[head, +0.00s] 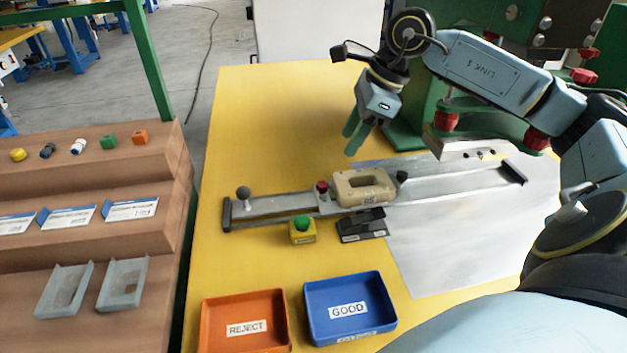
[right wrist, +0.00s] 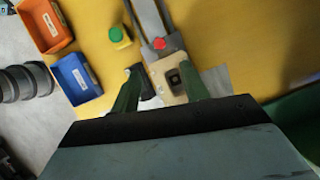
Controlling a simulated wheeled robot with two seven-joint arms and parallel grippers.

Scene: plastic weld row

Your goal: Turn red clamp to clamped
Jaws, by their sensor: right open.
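The red clamp knob (head: 322,187) stands on the grey slide rail, at the left end of a beige block (head: 352,191). In the right wrist view the red knob (right wrist: 159,43) lies beyond the fingertips, and the beige block (right wrist: 165,88) shows between the fingers. I cannot tell the clamp's position from these frames. My right gripper (head: 352,142) hangs above and behind the block, apart from it and the knob. Its green fingers, also in the right wrist view (right wrist: 157,80), are open and empty. My left gripper is out of view.
The rail (head: 440,185) crosses the yellow table. A green button (head: 302,224) and a black device (head: 362,226) sit in front. An orange REJECT tray (head: 245,343) and a blue GOOD tray (head: 375,328) lie nearer. A green press stands behind right. Stepped shelves are left.

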